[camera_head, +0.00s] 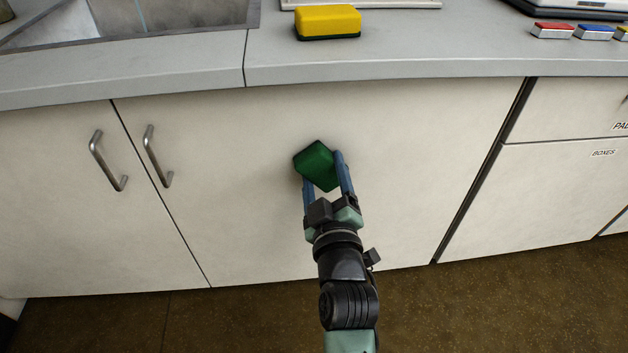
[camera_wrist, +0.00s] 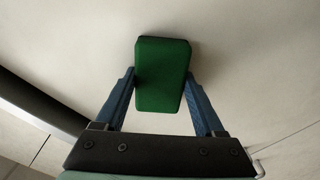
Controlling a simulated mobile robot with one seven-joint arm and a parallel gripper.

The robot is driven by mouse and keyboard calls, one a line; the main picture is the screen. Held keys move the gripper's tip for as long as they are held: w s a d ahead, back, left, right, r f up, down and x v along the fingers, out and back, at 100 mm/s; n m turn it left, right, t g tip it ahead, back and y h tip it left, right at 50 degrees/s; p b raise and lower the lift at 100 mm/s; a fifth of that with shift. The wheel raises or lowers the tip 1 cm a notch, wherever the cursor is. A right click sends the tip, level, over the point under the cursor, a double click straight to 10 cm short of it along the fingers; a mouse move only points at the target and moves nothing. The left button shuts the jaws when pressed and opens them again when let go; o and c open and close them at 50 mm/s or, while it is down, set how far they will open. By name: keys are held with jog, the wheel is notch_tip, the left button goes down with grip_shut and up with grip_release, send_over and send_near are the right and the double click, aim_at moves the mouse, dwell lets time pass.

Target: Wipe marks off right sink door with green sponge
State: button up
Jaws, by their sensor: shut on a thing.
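The green sponge (camera_head: 315,165) is held between the two blue fingers of my gripper (camera_head: 326,172). My gripper is shut on it, in front of the cream right sink door (camera_head: 240,180). The sponge also shows in the wrist view (camera_wrist: 161,78), between the fingertips of my gripper (camera_wrist: 161,85), with its dark far end at or very close to the door surface (camera_wrist: 235,50). I cannot tell for sure whether it touches. I see no clear marks on the visible door; the part behind the sponge and my arm is hidden.
A yellow sponge (camera_head: 327,22) lies on the grey counter (camera_head: 420,60) above the door, right of the sink (camera_head: 130,18). Metal handles (camera_head: 157,156) stick out at the door's left edge. Drawers (camera_head: 560,190) stand to the right. The brown floor (camera_head: 230,320) is clear.

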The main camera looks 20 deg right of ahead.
jog(key=shift+s+d+b, duration=0.25)
jog(key=shift+d+b, duration=0.7)
jog(key=shift+d, duration=0.05)
jog(key=shift+w+a+r+p, duration=0.15)
jog(key=shift+a+p, duration=0.15)
jog(key=shift+p, duration=0.15)
jog(key=shift+w+a+r+p, duration=0.1)
jog(key=shift+w+a+p, duration=0.15)
jog(key=shift+a+p, duration=0.35)
jog(key=shift+w+a+p, duration=0.2)
jog(key=shift+a+p, duration=0.35)
jog(key=shift+w+a+p, duration=0.1)
jog(key=shift+a+p, duration=0.15)
jog(key=shift+p, duration=0.1)
jog(key=shift+c, duration=0.5)
jog(key=shift+w+a+p, duration=0.2)
jog(key=shift+a+p, duration=0.1)
jog(key=shift+a, duration=0.2)
jog(key=shift+s+a+p, duration=0.2)
jog(key=shift+s+p, duration=0.3)
jog(key=shift+s, duration=0.1)
jog(key=shift+d+f+p+v, duration=0.15)
jog(key=shift+p+v, duration=0.45)
jog(key=shift+v, duration=0.6)
jog(key=shift+d+f+p+v, duration=0.15)
jog(key=shift+p+v, duration=0.4)
jog(key=shift+v, duration=0.65)
jog(key=shift+s, duration=0.15)
